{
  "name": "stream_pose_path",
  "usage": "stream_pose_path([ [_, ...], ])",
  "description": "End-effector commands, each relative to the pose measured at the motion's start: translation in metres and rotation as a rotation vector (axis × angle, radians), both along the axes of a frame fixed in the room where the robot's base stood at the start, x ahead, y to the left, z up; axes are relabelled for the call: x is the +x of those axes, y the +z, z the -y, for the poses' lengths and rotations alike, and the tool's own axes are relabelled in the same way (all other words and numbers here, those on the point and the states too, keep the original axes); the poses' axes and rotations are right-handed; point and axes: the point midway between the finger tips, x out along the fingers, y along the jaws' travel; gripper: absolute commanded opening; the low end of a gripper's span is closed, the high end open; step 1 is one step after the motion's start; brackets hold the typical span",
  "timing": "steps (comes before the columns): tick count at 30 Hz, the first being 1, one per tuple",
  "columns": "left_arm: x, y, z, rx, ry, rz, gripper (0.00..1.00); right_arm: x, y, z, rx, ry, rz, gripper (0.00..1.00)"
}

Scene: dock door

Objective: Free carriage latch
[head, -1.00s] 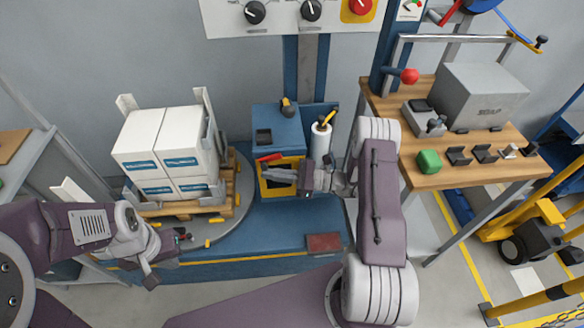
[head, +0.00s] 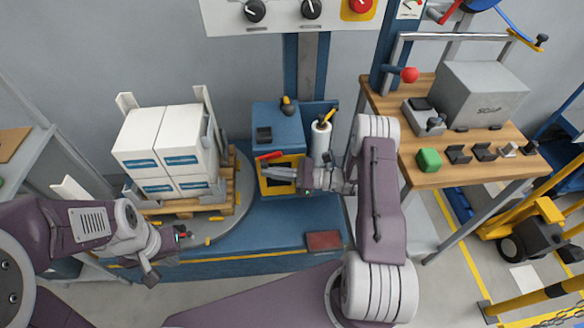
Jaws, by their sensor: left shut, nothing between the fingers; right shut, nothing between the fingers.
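The film carriage is a blue box (head: 278,128) on the mast, with a yellow-framed opening (head: 272,187) and a red lever (head: 270,156) on its front. A white film roll (head: 320,142) stands at its right side. My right gripper (head: 268,171) is shut at the yellow-framed opening, just below the red lever; I cannot tell whether it touches the frame. My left gripper (head: 190,237) is shut and empty, low over the blue base near the turntable's front edge. I cannot make out which part is the latch.
A pallet (head: 232,190) of white boxes (head: 165,140) stands on the grey turntable (head: 240,205) at left. A wooden bench (head: 450,178) with a grey box and a green block (head: 428,160) is at right. A control panel (head: 285,15) hangs above.

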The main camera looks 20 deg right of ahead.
Motion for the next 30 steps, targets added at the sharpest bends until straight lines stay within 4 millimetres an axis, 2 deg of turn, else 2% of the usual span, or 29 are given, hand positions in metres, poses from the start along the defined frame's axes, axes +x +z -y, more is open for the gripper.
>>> stream_pose_path([
  [16,0.000,0.000,0.000,0.000,0.000,0.000,0.00,-0.001,0.000,0.003,0.000,-0.001,0.000,0.00],
  [24,0.000,0.001,0.000,0.000,0.000,0.000,0.00,-0.019,-0.003,0.044,0.000,-0.005,0.000,0.00],
  [30,0.000,0.001,0.000,0.000,0.000,0.000,0.00,-0.030,-0.005,0.065,0.000,-0.002,0.000,0.00],
])
